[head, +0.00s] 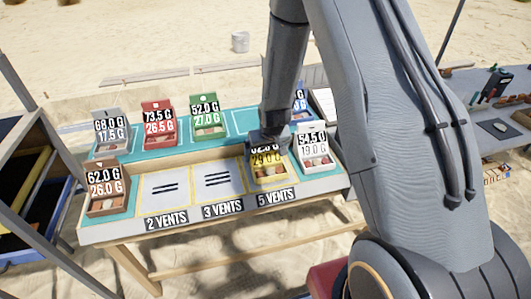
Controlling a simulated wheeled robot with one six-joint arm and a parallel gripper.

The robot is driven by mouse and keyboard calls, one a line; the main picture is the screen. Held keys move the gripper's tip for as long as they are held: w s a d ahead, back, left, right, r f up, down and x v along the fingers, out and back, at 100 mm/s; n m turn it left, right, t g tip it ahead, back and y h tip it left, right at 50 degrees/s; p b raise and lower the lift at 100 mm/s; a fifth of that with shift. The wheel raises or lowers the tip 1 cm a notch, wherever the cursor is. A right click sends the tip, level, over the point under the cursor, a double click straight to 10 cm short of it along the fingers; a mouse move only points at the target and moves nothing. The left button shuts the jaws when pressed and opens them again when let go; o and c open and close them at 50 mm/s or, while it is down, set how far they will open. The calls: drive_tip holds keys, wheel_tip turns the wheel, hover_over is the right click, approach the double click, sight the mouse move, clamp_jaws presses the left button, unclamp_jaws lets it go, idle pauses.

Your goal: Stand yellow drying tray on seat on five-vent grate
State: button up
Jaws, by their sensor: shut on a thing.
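The yellow drying tray (269,174) is at the seat marked "5 VENTS", at the right end of the row of marked seats. It carries a two-line number card, partly hidden by my gripper. My gripper (268,145) reaches down from above and is shut on the yellow tray near its card. The grate under the tray is mostly hidden by the tray, so I cannot tell whether the tray touches it. The "5 VENTS" label (276,197) shows in front of it.
The 2-vent seat (166,190) and 3-vent seat (217,180) are empty. A brown tray (107,203) stands at the left and a white tray (316,163) close on the right. Grey (110,148), red (159,139), green (207,132) and partly hidden blue (299,113) trays stand behind.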

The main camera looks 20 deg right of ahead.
drive_tip(key=o, duration=1)
drive_tip(key=shift+r, duration=0.25)
drive_tip(key=b+v, duration=0.2)
drive_tip(key=v, duration=0.9)
drive_tip(key=s+r+g, duration=0.1)
drive_tip(key=s+r, duration=0.1)
drive_tip(key=s, duration=0.5)
drive_tip(key=s+r+g, duration=0.1)
drive_tip(key=s+r, duration=0.1)
drive_tip(key=s, duration=0.5)
drive_tip(key=s+r+g, duration=0.1)
drive_tip(key=s+r, duration=0.2)
drive_tip(key=s, duration=0.4)
drive_tip(key=shift+w, duration=0.1)
